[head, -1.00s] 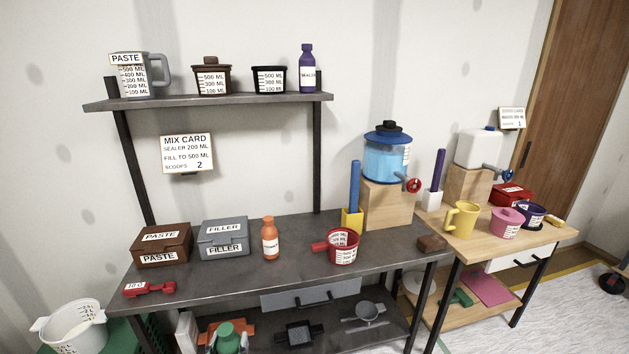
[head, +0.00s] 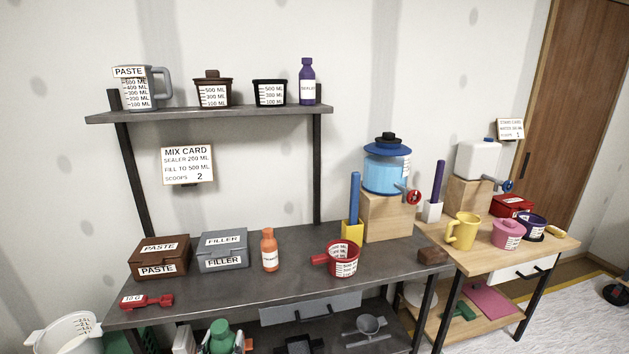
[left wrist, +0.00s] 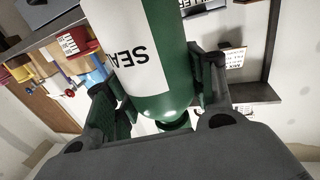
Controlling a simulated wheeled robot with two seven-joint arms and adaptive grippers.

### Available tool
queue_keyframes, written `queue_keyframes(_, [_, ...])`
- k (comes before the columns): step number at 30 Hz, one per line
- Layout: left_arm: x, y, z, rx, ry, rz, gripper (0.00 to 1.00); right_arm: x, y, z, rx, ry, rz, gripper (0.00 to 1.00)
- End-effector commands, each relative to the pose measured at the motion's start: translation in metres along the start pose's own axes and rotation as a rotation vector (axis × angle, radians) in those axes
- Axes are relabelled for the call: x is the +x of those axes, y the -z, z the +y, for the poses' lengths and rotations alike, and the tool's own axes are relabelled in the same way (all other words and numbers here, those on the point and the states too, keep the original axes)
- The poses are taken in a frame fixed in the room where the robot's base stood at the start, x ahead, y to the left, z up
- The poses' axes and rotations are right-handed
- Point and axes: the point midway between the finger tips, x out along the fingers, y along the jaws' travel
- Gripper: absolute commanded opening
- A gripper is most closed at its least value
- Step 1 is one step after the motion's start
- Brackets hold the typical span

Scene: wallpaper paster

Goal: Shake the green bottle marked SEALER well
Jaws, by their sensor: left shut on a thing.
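The green bottle marked SEALER (left wrist: 150,62) fills the middle of the left wrist view, with a white label showing the letters SEA upside down in the picture. My left gripper (left wrist: 152,100) is shut on it, a dark finger on each side of the green body. Part of the label is cut off by the frame edge. In the head view the green bottle (head: 222,338) shows low at the bottom edge, in front of the dark workbench, its lower part out of frame. My right gripper is not in view.
The dark workbench (head: 235,285) holds a brown paste box (head: 160,257), a grey filler box (head: 222,250), an orange bottle (head: 269,251) and a red measuring cup (head: 342,260). A wall shelf (head: 215,114) above carries several containers, including a purple bottle (head: 307,84).

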Motion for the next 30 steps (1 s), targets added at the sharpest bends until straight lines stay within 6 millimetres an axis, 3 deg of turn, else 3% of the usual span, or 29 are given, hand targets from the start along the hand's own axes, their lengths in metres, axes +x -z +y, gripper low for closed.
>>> queue_keyframes(12, [0.001,-0.059,0.000,0.002,-0.001,0.002,0.16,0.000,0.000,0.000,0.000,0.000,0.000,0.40])
queue_keyframes(15, [0.001,-0.062,-0.001,0.001,0.001,0.005,0.16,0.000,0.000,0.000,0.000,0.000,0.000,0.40])
queue_keyframes(20, [0.001,-0.052,0.000,0.000,0.001,0.007,0.16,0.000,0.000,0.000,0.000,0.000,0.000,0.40])
queue_keyframes(30, [0.000,-0.003,-0.001,-0.001,0.002,0.007,0.16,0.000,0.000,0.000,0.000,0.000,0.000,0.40])
